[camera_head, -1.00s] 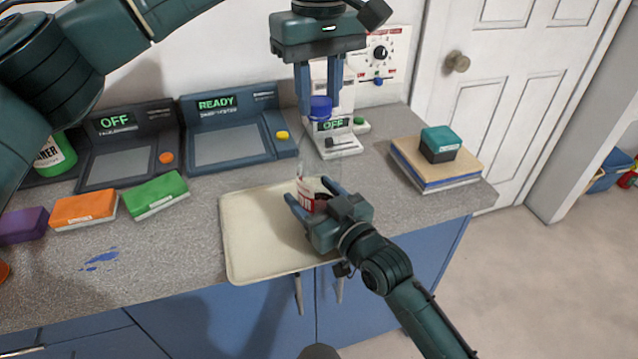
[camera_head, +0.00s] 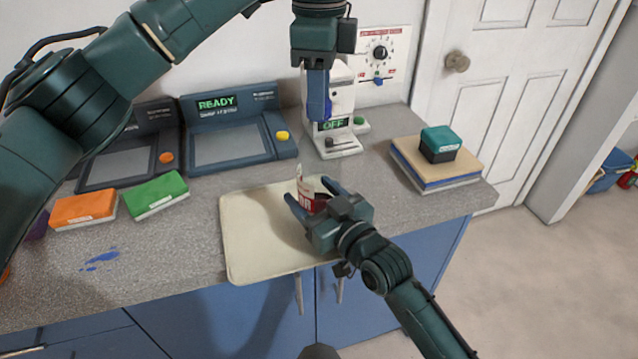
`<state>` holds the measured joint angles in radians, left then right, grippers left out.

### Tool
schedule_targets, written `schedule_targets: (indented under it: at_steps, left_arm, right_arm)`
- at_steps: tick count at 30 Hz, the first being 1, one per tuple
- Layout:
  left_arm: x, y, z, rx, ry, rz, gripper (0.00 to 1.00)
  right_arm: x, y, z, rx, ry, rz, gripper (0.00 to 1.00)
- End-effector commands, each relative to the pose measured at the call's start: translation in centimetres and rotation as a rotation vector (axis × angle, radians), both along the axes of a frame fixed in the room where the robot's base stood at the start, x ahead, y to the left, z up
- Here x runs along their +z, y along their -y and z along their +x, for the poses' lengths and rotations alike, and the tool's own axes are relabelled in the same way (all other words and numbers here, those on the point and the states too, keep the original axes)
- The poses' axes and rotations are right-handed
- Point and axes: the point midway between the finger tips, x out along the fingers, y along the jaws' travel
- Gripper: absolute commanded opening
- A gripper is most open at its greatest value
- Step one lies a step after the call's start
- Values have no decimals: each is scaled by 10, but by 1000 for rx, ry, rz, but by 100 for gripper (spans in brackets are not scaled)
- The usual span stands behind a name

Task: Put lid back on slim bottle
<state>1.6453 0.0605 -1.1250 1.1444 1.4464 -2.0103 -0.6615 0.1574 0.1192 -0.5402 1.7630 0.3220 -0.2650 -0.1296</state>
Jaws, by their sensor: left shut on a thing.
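The slim bottle (camera_head: 304,190), clear with a red and white label, is upright over the tray. My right gripper (camera_head: 307,190) has a finger on either side of it; whether they press on it is unclear, and the gripper hides its lower part. My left gripper (camera_head: 318,112) points straight down above the bottle, in front of the white device, with its fingers seen nearly edge-on. It is shut on the blue lid (camera_head: 328,106), which is mostly hidden by the near finger. A gap shows between the lid and the bottle top.
The cream tray (camera_head: 250,262) lies at the counter's front edge. Behind stand a READY console (camera_head: 230,145), another console (camera_head: 120,165) and a white device (camera_head: 342,147). Green (camera_head: 155,195) and orange (camera_head: 83,209) boxes are at left. Books (camera_head: 437,168) bearing a teal-topped box (camera_head: 441,142) are right.

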Motion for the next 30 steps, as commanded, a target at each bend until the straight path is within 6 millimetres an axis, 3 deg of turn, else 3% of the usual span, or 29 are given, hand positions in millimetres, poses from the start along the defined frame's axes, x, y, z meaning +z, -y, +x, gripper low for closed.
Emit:
schedule_targets:
  at_steps: [6,12,17,18,27,30]
  left_arm:
    - [-1,0,0,-487,-1,0,3]
    - [-1,0,0,-863,-1,1,3]
    - [-1,0,0,-887,0,0,3]
    - [-1,0,0,-887,0,0,32]
    - [-1,0,0,-885,0,0,56]
    - [-1,0,0,-885,0,0,56]
  right_arm:
    - [-1,0,0,0,-1,0,1]
    - [0,0,0,0,-1,0,1]
    - [0,0,0,0,-1,0,1]
    - [-1,0,0,0,-1,0,1]
    - [-1,0,0,0,-1,-1,1]
    - [0,0,0,0,-1,-1,1]
